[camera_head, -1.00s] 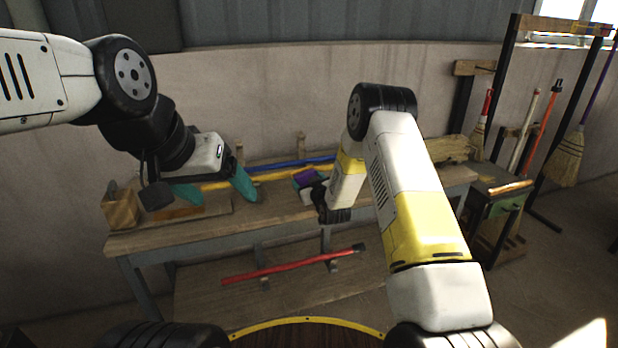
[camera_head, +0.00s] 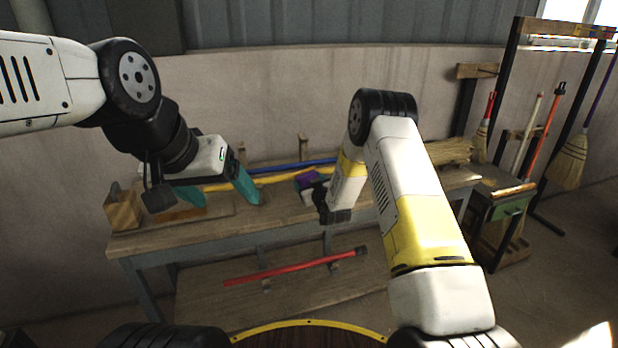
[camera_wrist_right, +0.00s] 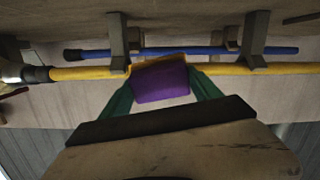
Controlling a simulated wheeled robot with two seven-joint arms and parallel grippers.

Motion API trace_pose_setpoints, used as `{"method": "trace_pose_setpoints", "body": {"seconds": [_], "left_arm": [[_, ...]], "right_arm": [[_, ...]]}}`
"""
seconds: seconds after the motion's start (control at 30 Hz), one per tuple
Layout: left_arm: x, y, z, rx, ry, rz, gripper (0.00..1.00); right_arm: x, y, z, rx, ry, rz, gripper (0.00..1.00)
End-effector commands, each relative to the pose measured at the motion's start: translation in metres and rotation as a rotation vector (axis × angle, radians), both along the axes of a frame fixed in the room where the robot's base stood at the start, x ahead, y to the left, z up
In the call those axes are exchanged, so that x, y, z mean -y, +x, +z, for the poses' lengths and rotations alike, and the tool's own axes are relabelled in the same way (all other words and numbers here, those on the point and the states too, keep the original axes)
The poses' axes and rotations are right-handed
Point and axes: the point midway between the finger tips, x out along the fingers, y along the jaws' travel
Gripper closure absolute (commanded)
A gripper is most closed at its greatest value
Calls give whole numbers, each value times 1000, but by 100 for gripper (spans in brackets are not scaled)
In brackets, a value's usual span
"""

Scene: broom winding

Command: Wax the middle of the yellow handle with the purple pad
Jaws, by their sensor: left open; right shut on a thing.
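The yellow handle (camera_head: 270,178) lies across the workbench in front of a blue handle. It also runs across the right wrist view (camera_wrist_right: 90,72). The purple pad (camera_wrist_right: 160,82) is between the teal fingers of my right gripper (camera_wrist_right: 162,88), against or very near the yellow handle; exact contact is hard to tell. In the head view the purple pad (camera_head: 307,180) is partly hidden by my right wrist. My left gripper (camera_head: 220,192) is open above the left part of the bench, its teal fingers apart near the yellow handle's left stretch.
The blue handle (camera_head: 300,166) lies behind the yellow one, both near upright bench supports (camera_wrist_right: 254,40). A wooden block (camera_head: 123,210) stands at the bench's left end. A red handle (camera_head: 295,267) rests on the lower shelf. Brooms (camera_head: 572,160) hang at the right.

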Motion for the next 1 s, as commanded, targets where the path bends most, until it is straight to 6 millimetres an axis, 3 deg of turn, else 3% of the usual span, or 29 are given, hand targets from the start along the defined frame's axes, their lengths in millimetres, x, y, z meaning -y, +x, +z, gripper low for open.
{"method": "trace_pose_setpoints", "body": {"seconds": [0.67, 1.0], "left_arm": [[0, 0, 0, 0, 0, 0, 21], [0, 0, 0, 0, 0, 0, 21]], "right_arm": [[-5, 10, -1, 2, 1, 0, 60], [-29, 0, -1, 2, 1, 1, 60]]}}
